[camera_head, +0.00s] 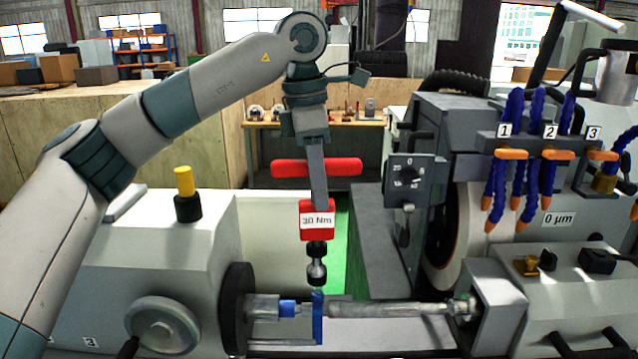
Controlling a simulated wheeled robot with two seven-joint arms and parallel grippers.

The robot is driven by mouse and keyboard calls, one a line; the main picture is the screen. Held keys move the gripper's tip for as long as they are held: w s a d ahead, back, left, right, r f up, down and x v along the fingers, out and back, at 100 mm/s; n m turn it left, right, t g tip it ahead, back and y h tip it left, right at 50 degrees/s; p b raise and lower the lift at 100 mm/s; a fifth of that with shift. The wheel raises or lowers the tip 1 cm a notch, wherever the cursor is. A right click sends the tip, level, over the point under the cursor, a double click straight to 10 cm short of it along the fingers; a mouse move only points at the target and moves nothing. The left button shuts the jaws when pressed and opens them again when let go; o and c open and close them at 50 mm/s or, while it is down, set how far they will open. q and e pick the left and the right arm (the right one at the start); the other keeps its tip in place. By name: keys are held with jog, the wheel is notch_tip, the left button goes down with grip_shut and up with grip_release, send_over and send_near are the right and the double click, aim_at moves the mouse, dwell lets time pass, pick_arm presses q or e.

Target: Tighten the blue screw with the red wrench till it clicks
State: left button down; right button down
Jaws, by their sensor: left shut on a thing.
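The red wrench (317,222) hangs upright in the middle of the head view, with a red cross-handle, a "30 Nm" label and a dark socket at its lower end. My left gripper (317,190) points down and is shut on the wrench, between the cross-handle and the labelled block. The blue screw (318,300) stands upright on a blue clamp piece around the workpiece shaft (390,310). The socket is just above the screw; I cannot tell whether they touch. My right gripper is not in view.
The grinding wheel housing (455,200) with numbered coolant hoses (535,190) stands at the right. The headstock (170,240) with a handwheel (162,325) and yellow knob (184,182) is at the left. The space around the wrench is open.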

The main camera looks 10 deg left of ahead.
pick_arm(q)
jog(key=shift+f, duration=0.55)
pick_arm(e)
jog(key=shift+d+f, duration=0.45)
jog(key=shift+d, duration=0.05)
pick_arm(q)
jog(key=shift+b, duration=0.3)
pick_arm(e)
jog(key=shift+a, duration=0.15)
pick_arm(q)
jog(key=shift+f, duration=0.3)
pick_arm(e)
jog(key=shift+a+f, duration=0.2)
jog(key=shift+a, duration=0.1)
pick_arm(q)
jog(key=shift+f+b, duration=0.8)
jog(key=shift+f, duration=0.05)
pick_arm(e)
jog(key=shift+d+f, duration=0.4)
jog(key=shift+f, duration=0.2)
pick_arm(q)
jog(key=shift+f+b, duration=0.35)
jog(key=shift+f, duration=0.15)
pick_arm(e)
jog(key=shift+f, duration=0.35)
pick_arm(q)
jog(key=shift+f, duration=0.1)
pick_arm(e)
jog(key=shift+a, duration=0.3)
